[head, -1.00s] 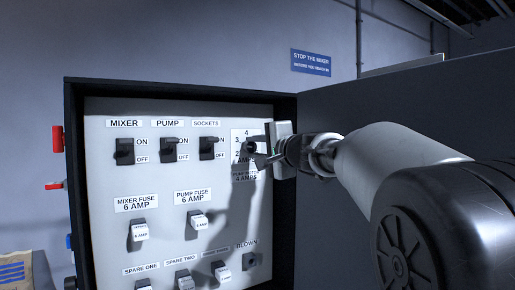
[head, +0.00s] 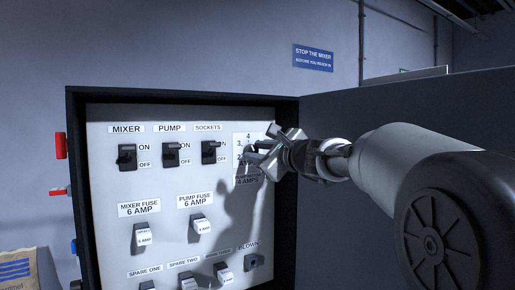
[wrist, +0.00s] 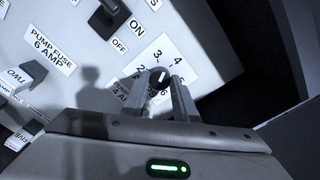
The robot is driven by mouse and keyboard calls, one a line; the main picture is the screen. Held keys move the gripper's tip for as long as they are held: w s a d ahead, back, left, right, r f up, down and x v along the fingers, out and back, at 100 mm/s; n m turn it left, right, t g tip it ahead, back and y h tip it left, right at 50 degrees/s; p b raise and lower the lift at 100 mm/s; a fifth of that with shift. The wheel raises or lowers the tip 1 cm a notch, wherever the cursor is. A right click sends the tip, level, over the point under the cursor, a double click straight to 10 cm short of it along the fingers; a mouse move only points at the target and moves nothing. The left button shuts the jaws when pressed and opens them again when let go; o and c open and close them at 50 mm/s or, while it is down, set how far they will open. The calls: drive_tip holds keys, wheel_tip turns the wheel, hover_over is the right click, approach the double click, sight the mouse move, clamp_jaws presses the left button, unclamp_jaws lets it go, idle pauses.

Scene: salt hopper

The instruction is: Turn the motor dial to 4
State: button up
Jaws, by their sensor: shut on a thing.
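The motor dial (wrist: 160,78) is a small round black knob with a white pointer line, on a white scale plate (wrist: 178,52) with printed numbers in the wrist view. The pointer line points roughly up the picture, toward the side with 3 and 4; its exact number I cannot tell. My gripper (wrist: 162,90) has one finger on each side of the dial and is shut on it. In the head view my gripper (head: 254,153) reaches the upper right of the panel and hides most of the dial.
The white panel (head: 110,185) sits in a dark box. Mixer (head: 127,156), pump (head: 170,153) and sockets (head: 209,150) switches are left of the dial, with fuses (head: 201,226) below. A dark wall or door (head: 340,115) stands to the right.

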drive_tip(key=m+p, duration=0.1)
drive_tip(key=m, duration=0.3)
drive_tip(key=shift+m+p, duration=0.4)
idle(0.4)
drive_tip(key=o, duration=1.1)
drive_tip(key=shift+c, duration=0.2)
drive_tip(key=v, duration=0.7)
drive_tip(key=shift+d, duration=0.2)
drive_tip(key=shift+s, duration=0.2)
